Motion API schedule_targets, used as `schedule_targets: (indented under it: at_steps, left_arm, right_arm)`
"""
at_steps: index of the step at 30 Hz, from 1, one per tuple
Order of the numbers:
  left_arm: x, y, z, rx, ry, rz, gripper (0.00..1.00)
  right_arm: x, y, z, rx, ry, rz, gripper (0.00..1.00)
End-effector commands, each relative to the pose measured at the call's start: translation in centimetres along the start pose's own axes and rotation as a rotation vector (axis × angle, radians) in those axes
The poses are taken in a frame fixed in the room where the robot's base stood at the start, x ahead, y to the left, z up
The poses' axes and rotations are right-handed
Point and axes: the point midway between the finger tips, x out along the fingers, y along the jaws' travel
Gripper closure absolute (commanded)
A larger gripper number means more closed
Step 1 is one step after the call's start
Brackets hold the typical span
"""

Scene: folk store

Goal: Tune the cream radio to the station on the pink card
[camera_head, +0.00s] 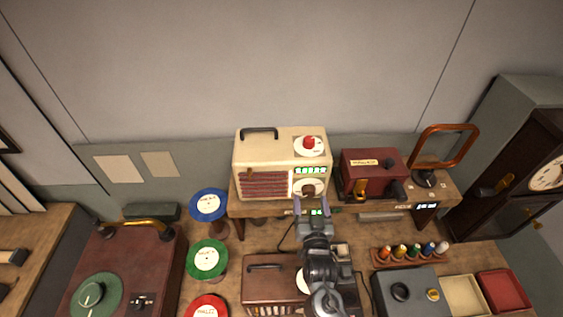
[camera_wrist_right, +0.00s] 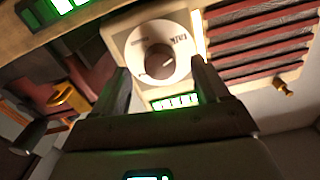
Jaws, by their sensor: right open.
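The cream radio (camera_head: 250,150) stands on a raised wooden shelf, with a red grille at its left front. A red knob (camera_head: 309,142) sits on a white dial on its top. A lit green display (camera_head: 310,170) is above a front dial, whose dark knob (camera_wrist_right: 159,62) shows in the right wrist view. My right gripper (camera_head: 311,205) is open and empty, just in front of this dial, its fingers (camera_wrist_right: 163,85) apart on either side of the knob's line; contact is not visible. I cannot make out a pink card. My left gripper is not in view.
A dark red box (camera_head: 372,165) and a copper-framed loop (camera_head: 447,145) stand right of the radio. Blue (camera_head: 208,204), green (camera_head: 207,259) and red (camera_head: 207,308) reels stand at lower left. Two pale cards (camera_head: 118,168) hang on the wall.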

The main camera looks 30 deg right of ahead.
Motion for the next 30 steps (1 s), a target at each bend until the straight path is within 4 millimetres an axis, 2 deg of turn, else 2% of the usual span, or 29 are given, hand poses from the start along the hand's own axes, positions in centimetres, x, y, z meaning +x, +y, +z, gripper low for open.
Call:
schedule_targets:
  at_steps: [18,30]
  left_arm:
    - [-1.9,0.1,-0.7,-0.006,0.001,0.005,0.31]
    - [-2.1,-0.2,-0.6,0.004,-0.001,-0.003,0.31]
  right_arm:
    - [-4.8,0.0,-0.1,0.000,0.000,0.000,0.26]
    - [-5.6,0.0,0.0,0.000,0.001,0.000,0.26]
